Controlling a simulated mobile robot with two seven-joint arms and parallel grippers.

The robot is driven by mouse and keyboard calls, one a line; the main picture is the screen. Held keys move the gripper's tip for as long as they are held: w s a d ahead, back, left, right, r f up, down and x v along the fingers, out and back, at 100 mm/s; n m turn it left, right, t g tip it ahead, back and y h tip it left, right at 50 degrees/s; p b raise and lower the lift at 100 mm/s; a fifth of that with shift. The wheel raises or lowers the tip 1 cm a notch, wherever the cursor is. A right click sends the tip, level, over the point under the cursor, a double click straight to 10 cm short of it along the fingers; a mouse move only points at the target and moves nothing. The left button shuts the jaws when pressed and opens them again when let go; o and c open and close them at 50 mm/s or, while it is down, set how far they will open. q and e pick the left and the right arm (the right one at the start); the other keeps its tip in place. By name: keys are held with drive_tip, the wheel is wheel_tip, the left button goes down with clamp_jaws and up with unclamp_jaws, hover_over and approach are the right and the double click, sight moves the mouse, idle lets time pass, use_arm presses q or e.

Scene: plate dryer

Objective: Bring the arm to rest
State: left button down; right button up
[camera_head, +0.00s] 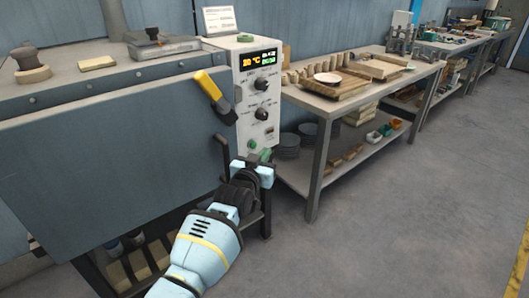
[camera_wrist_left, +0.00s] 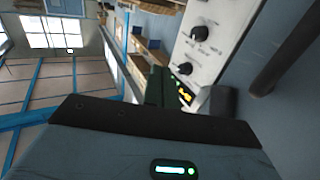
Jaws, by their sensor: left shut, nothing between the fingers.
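My left arm comes in from the bottom of the head view, and its gripper (camera_head: 258,162) is at the front right of the dryer. The gripper is shut and empty, just below the control panel (camera_head: 258,95). In the left wrist view the panel (camera_wrist_left: 215,30) with its black knobs shows close by, at the top. A dark bar (camera_wrist_left: 285,60) is at the right there. The dryer's large grey-blue front door (camera_head: 110,150) looks shut. Its yellow-and-black handle (camera_head: 210,88) is up and left of my gripper, apart from it. My right gripper is not seen.
A workbench (camera_head: 345,95) with wooden boards, a plate and cups stands right of the dryer, with a lower shelf of boxes. More benches run along the wall behind it. The grey floor (camera_head: 420,220) on the right is clear.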

use_arm(q)
drive_tip(key=shift+s+d, duration=0.4)
drive_tip(key=shift+s, duration=0.05)
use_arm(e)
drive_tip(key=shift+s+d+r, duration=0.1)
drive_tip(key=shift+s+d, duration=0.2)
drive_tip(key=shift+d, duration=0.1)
